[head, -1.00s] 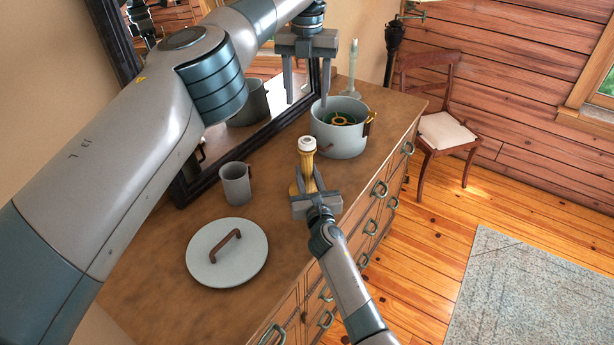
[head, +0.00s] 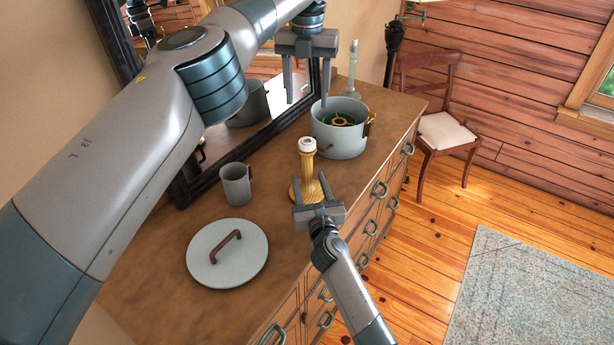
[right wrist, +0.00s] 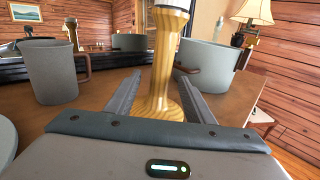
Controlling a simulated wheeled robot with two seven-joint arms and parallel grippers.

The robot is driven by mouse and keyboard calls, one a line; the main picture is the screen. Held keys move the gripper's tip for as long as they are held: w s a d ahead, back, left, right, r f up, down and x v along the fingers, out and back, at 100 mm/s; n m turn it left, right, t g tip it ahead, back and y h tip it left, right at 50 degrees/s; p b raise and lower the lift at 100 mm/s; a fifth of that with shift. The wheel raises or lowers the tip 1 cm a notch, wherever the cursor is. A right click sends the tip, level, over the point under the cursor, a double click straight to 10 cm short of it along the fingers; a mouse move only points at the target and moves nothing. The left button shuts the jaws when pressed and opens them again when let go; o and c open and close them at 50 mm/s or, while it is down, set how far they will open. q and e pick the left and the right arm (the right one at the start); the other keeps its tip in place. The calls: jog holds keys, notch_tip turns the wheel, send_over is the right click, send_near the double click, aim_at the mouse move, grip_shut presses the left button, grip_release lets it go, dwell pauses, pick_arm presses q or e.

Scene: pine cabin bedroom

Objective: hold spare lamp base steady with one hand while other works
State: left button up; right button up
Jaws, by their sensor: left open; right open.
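The spare lamp base (head: 307,170) is a yellow wooden-grained column with a round foot and a white top, standing upright on the dresser. In the right wrist view, the lamp base (right wrist: 164,70) rises just beyond and between my open fingers. My right gripper (head: 311,190) is open at the near side of the lamp base's foot; whether it touches is unclear. My left gripper (head: 306,92) is open and empty, raised above the dresser, left of the grey pot (head: 341,145) in the picture.
A grey mug (head: 236,186) and a round lid (head: 228,262) with a brown handle lie on the dresser (head: 165,285). The pot holds something green and yellow. A mirror (head: 262,122) stands along the wall side. A chair (head: 440,130) is beyond the dresser.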

jog(key=s+d, duration=0.1)
jog(key=s, duration=0.3)
jog(key=s+d+b, duration=0.1)
jog(key=s, duration=0.9)
jog(key=shift+d, duration=0.4)
